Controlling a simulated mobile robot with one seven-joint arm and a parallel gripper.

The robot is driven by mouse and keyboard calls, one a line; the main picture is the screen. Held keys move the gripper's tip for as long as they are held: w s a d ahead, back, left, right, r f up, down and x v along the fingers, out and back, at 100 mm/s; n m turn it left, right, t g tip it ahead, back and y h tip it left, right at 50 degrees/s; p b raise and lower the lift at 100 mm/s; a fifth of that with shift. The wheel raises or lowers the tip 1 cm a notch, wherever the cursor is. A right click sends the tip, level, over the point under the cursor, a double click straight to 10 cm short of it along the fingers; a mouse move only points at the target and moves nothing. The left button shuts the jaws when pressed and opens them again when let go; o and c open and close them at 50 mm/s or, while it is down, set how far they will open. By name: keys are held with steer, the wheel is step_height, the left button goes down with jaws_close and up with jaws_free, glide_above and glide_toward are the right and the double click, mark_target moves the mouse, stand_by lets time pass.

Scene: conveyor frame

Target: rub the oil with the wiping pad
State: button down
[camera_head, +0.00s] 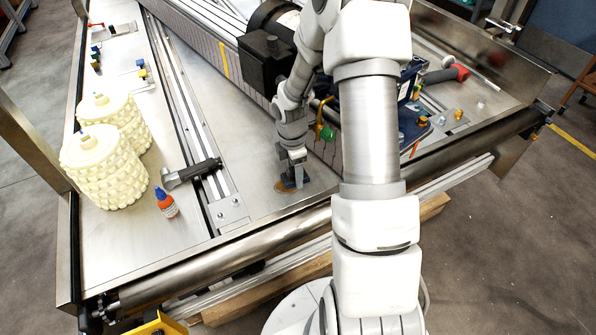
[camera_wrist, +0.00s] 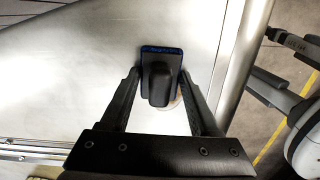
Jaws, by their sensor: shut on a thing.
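The wiping pad (camera_wrist: 147,49) has a black block handle and a blue edge. My gripper (camera_wrist: 160,84) is shut on its handle, with one finger on each side. In the head view the pad (camera_head: 288,183) is small and partly hidden by my gripper (camera_head: 295,168), low at the bare metal surface. The oil (camera_head: 282,188) is a brownish patch at the pad, partly covered by it. In the wrist view a pale tan bit of the oil (camera_wrist: 174,104) shows beside the handle. I cannot tell how firmly the pad touches the surface.
A black motor (camera_head: 266,64) stands behind my gripper. A metal roller (camera_head: 240,253) runs along the front edge.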

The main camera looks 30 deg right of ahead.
mark_target(284, 180)
steer(key=shift+n+y, duration=0.3)
steer(key=a, duration=0.6)
steer(key=shift+s+f, duration=0.25)
steer(key=shift+f, duration=0.15)
steer(key=shift+w+a+r+p, duration=0.1)
steer(key=shift+w+r+p, duration=0.1)
steer(key=shift+p, duration=0.1)
steer(key=shift+s+d+r+p, duration=0.1)
steer(key=shift+d+p, duration=0.3)
steer(key=shift+d, duration=0.4)
steer(key=shift+s+d+r+p, duration=0.1)
steer(key=shift+d+p, duration=0.3)
steer(key=shift+d, duration=0.35)
steer(key=shift+w+d+r+p, duration=0.1)
steer(key=shift+w+d+p, duration=0.1)
steer(key=shift+d+p, duration=0.4)
steer(key=shift+w+d+r+p, duration=0.1)
steer(key=shift+w+d+p, duration=0.05)
steer(key=shift+d, duration=1.15)
steer(key=shift+d+f, duration=0.15)
steer(key=shift+d, duration=0.1)
steer(key=shift+s+a+f+b, duration=0.1)
steer(key=shift+a+f+b, duration=0.1)
steer(key=shift+a, duration=0.95)
steer(key=shift+s+a+f+b, duration=0.1)
steer(key=shift+a+b, duration=0.05)
steer(key=shift+a, duration=1)
steer(key=shift+a+r, duration=0.15)
steer(key=shift+a, duration=1.55)
